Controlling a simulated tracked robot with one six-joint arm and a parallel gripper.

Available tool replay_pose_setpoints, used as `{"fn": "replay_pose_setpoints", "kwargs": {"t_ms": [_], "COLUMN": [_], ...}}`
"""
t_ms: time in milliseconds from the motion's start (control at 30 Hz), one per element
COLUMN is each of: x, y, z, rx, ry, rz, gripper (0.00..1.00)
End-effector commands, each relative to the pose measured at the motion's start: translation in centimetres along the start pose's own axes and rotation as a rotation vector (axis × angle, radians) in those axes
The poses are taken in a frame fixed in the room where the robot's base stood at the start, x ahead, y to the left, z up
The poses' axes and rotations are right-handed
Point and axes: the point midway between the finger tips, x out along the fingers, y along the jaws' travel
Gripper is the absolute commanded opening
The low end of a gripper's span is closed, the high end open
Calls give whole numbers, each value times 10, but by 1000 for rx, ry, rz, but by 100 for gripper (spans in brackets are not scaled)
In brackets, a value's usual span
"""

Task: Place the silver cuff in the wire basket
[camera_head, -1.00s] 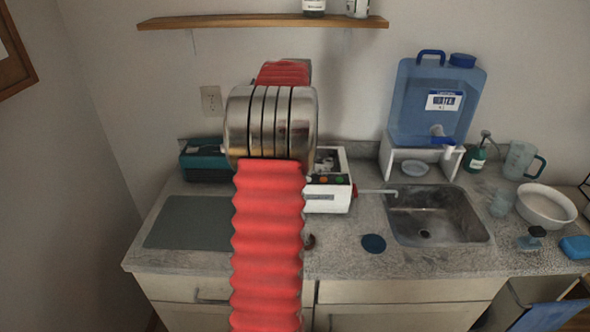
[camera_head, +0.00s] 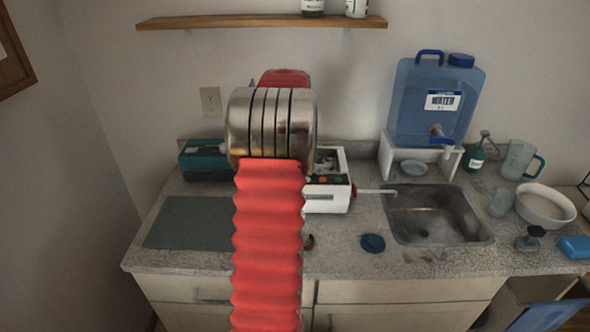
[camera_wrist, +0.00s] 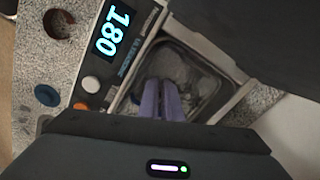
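My gripper (camera_wrist: 160,98) shows in the wrist view as two purple fingers close together, with a narrow dark gap between them. They point into the open tank (camera_wrist: 203,104) of the white machine. Whether they hold something thin is unclear. Grey mottled shapes (camera_wrist: 185,68) lie in the tank beyond the fingertips. I cannot pick out the silver cuff or the basket's wires for sure among them. In the head view the machine (camera_head: 328,197) stands on the counter, partly behind my arm, which also hides my gripper.
A brown ring-like object (camera_head: 308,241) and a blue disc (camera_head: 373,243) lie on the counter before the machine. A sink (camera_head: 432,222), water container (camera_head: 432,105) and white bowl (camera_head: 546,207) are to the right. A grey mat (camera_head: 190,222) is at left.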

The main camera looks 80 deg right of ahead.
Motion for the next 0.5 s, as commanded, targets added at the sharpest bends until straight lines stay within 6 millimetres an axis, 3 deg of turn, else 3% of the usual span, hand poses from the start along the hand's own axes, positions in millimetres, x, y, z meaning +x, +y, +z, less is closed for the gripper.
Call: {"fn": "replay_pose_setpoints", "kwargs": {"t_ms": [133, 500], "x": [0, -6], "y": [0, 0], "z": [0, 0], "rx": [0, -1], "ry": [0, 0], "rz": [0, -1], "gripper": [12, 12]}}
